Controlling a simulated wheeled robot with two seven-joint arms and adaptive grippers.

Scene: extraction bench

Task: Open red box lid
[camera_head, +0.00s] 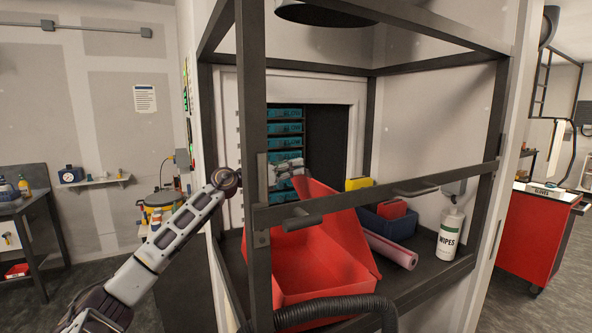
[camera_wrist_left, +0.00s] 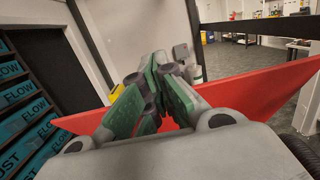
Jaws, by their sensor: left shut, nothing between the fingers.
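The red box (camera_head: 312,268) sits on the bench inside the dark frame, and its inside shows. Its red lid (camera_head: 345,222) stands raised and tilted at the back right side. My left gripper (camera_head: 288,168) is behind the frame's front post, close to the lid's upper left corner. In the left wrist view, its green fingers (camera_wrist_left: 155,78) are shut with nothing between them. The red lid (camera_wrist_left: 265,95) spreads behind and to both sides of the fingers there. I cannot tell whether they touch it. My right gripper is not in view.
A dark frame post (camera_head: 254,150) and a crossbar (camera_head: 380,190) stand before the box. A black hose (camera_head: 335,309) runs in front. Blue glove boxes (camera_head: 285,128) are stacked behind.

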